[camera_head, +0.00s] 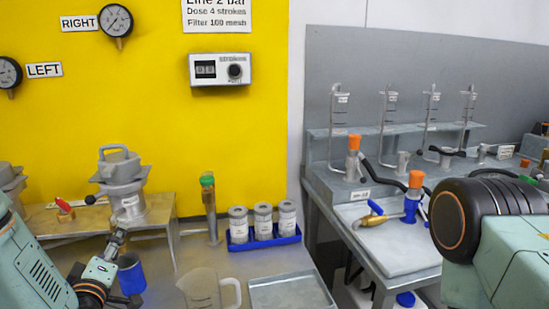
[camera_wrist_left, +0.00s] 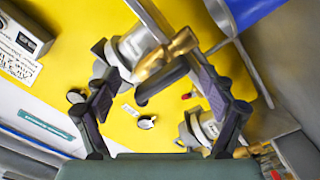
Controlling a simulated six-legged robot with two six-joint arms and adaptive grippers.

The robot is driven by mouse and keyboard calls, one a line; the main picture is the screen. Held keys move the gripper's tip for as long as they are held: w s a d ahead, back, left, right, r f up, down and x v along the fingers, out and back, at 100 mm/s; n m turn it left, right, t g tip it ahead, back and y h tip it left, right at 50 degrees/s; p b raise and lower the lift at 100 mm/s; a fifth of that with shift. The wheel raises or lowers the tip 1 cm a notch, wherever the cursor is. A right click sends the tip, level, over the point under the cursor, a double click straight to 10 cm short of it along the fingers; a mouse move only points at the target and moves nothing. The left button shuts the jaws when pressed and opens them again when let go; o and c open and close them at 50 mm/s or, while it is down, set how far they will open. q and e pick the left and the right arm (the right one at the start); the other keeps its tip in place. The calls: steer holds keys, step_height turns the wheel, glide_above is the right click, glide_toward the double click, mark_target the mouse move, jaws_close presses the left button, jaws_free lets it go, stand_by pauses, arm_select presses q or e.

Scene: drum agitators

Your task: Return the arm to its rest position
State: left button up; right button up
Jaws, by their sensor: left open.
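My left arm (camera_head: 38,262) comes in from the lower left of the head view, low in front of the wooden stand. In the left wrist view my left gripper (camera_wrist_left: 152,75) is open, its two dark fingers spread apart. A gold-coloured fitting and grey metal vessel (camera_wrist_left: 135,45) show beyond the fingertips; I cannot tell the exact gap, but nothing appears clamped. In the head view a blue cup (camera_head: 131,275) is beside the left gripper. My right arm (camera_head: 495,250) fills the lower right; its gripper is out of frame.
A grey drum-shaped vessel (camera_head: 122,180) stands on the wooden stand (camera_head: 160,212). A blue tray (camera_head: 266,241) holds three tins, near a clear jug (camera_head: 208,290) and a metal tray (camera_head: 290,293). A grey bench (camera_head: 410,245) at right carries orange-capped fittings and glassware.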

arm_select(q)
steer(key=m+p, duration=0.1)
steer(key=m, duration=0.1)
steer(key=shift+s+r+m, duration=0.1)
steer(key=shift+r+m, duration=0.05)
steer(key=shift+m, duration=0.25)
steer(key=shift+m+p, duration=0.8)
steer(key=shift+m, duration=0.4)
steer(key=m+p, duration=0.1)
steer(key=m, duration=0.2)
steer(key=shift+d, duration=0.1)
steer(key=shift+m+p, duration=0.45)
steer(key=shift+m, duration=0.55)
steer(key=shift+d, duration=0.15)
